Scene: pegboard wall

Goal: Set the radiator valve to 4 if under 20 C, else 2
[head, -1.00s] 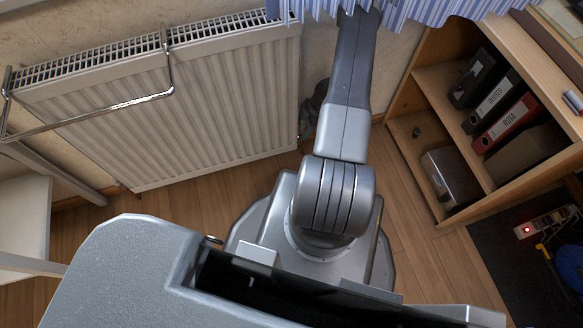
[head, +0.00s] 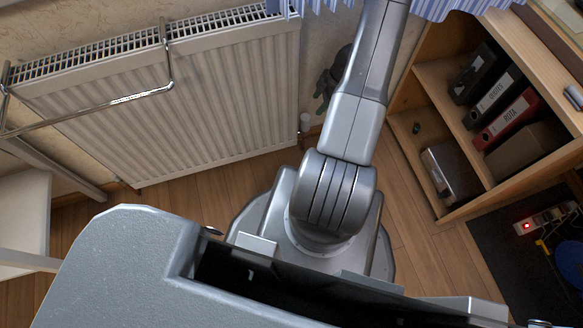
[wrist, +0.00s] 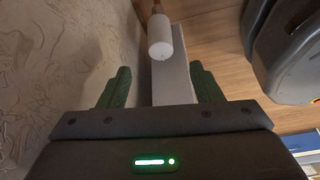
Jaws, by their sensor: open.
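The radiator (head: 200,105) is a white ribbed panel on the wall at the left in the head view. Its valve (head: 304,122) is a small white cylinder by the panel's lower right corner. In the wrist view the white valve head (wrist: 160,45) lies ahead of my gripper (wrist: 160,72), in line with the gap between the green fingers. The fingers are apart and empty, not touching the valve. No number can be read on it. My gripper (head: 323,92) shows small and partly hidden behind my arm in the head view. No thermometer or temperature reading is visible.
A chrome rail (head: 100,107) hangs over the radiator's left part. A wooden shelf (head: 435,85) with binders stands at the right. A power strip (head: 545,218) with a red light lies on the dark mat. A blue striped curtain (head: 450,8) hangs above.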

